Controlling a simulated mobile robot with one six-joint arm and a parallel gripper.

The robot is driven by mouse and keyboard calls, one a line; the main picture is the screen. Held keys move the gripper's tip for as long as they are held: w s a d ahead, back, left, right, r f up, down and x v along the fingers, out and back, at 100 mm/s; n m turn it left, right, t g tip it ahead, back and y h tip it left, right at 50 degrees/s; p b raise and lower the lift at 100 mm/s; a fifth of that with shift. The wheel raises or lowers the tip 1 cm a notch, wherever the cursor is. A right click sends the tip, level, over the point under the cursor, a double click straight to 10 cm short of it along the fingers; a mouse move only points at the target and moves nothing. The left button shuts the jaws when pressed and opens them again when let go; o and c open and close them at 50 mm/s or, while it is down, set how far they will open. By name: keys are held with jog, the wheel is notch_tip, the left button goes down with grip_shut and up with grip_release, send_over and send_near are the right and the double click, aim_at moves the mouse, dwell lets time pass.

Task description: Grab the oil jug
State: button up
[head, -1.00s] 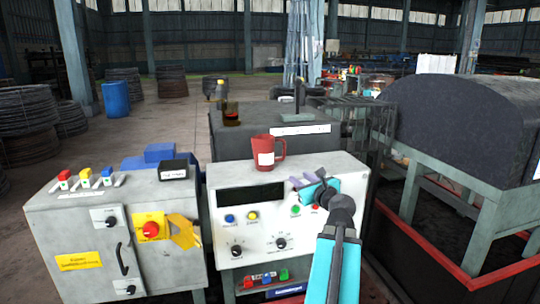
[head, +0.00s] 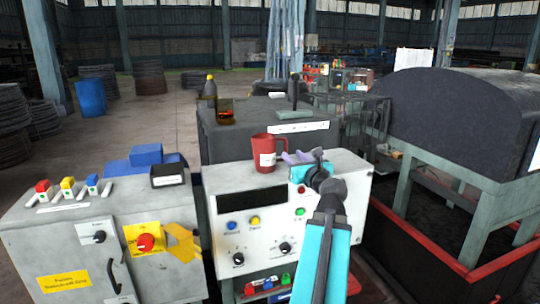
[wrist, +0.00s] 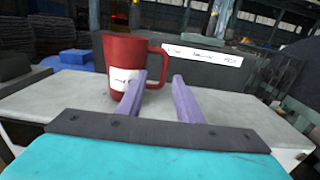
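A red jug (head: 263,154) with a white label stands upright on top of the white control box, its handle on the right. In the wrist view the jug (wrist: 119,48) is just ahead, left of centre. My gripper (head: 291,157) is just right of the jug in the head view. The left finger overlaps the lower handle and the jug's right edge. I cannot tell whether it touches. The label text is too small to read.
The white control box (head: 235,233) has knobs and buttons. A grey cabinet (head: 65,240) with levers stands to the left. Behind is a dark block (head: 222,142) bearing a yellow-capped bottle (head: 210,88) and an amber container (head: 225,113). A wire cage (head: 375,116) stands right of the block.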

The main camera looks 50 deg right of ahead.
aim_at(286, 148)
jog(key=shift+d+r+p, duration=0.15)
jog(key=shift+d+p, duration=0.15)
jog(key=shift+p, duration=0.4)
jog(key=shift+d+p, duration=0.1)
jog(key=shift+p, duration=0.2)
jog(key=shift+w+d+p, duration=0.15)
jog(key=shift+w+p, duration=0.05)
jog(key=shift+p, duration=0.35)
jog(key=p+x, duration=0.1)
jog(key=p, duration=0.3)
jog(key=shift+w+d+p, duration=0.15)
jog(key=shift+w+p, duration=0.15)
jog(key=shift+p, duration=0.1)
jog(key=shift+w+d, duration=0.1)
jog(key=shift+w, duration=0.05)
jog(key=shift+f+p+x, duration=0.2)
jog(key=shift+p+x, duration=0.35)
jog(key=shift+x, duration=2.15)
jog(key=shift+d, duration=0.1)
jog(key=shift+p+x, duration=0.9)
jog(key=shift+x, duration=1.7)
